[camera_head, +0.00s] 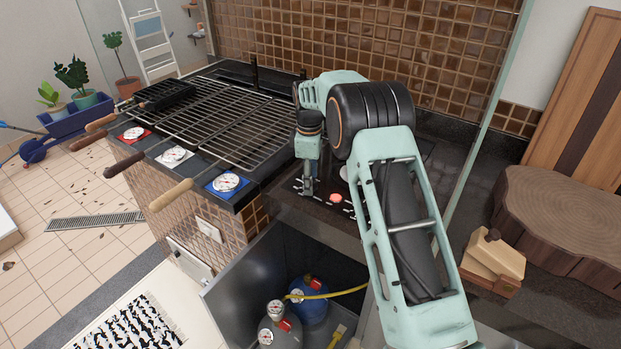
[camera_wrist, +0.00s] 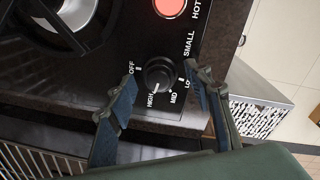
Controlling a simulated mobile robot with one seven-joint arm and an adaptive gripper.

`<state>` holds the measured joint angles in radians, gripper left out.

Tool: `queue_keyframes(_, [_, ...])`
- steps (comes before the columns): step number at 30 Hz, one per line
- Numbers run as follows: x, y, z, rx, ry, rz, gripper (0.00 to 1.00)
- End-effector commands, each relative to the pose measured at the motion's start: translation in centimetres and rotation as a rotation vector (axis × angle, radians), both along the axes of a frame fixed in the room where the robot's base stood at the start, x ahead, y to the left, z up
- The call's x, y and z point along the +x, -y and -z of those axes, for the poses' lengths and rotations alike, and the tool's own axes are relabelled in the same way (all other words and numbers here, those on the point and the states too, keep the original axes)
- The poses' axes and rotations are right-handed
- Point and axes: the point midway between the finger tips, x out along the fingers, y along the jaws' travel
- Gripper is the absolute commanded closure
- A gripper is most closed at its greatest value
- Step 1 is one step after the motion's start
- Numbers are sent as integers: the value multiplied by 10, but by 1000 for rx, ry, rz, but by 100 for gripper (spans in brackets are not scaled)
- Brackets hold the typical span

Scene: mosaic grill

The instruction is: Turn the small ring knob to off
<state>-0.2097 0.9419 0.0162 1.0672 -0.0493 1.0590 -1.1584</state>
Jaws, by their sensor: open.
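The small ring knob (camera_wrist: 158,74) is a black round knob on a dark panel, with OFF, HIGH, MID and LO printed around it and SMALL beside it. A light mark on the knob's lower part appears to face the HIGH–MID side; its exact setting is hard to read. My gripper (camera_wrist: 162,84) is open, with one finger on each side of the knob in the wrist view. I cannot tell whether either finger touches it. In the head view my gripper (camera_head: 307,188) points down at the dark counter, and the knob cannot be made out there.
A reddish round light (camera_wrist: 170,6) marked HOT is near the knob. A grill grate (camera_head: 215,115) with long wooden-handled skewers stands left in the head view. An open cabinet below holds gas bottles (camera_head: 310,312). A wood block (camera_head: 565,215) is at right.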

Motion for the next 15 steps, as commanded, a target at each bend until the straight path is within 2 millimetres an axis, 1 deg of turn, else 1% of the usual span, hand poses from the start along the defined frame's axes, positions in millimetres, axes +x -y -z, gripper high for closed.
queue_keyframes(9, [0, 0, 2, 0, 0, 0, 55])
queue_keyframes(15, [0, 0, 2, 0, 0, 0, 77])
